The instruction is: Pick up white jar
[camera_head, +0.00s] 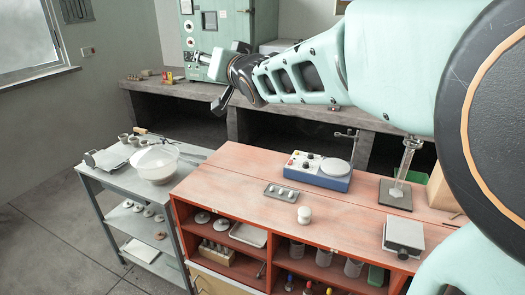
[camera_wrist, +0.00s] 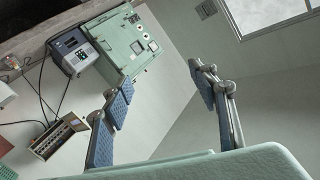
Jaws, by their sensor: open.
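The white jar (camera_head: 304,215) is small and lidded. It stands upright near the front edge of the orange-red cabinet top (camera_head: 222,181). My gripper (camera_head: 209,82) is raised well above and behind it, toward the back bench. In the wrist view my gripper (camera_wrist: 160,95) has its two blue-padded fingers spread wide with nothing between them. The jar is not in the wrist view.
Close behind the jar are a grey tray (camera_head: 281,194) of small white pieces and a blue hotplate device (camera_head: 318,176). A grey box (camera_head: 403,236) and a clamp stand (camera_head: 395,195) are to the right. A white bowl (camera_head: 156,166) stands on the grey cart at left.

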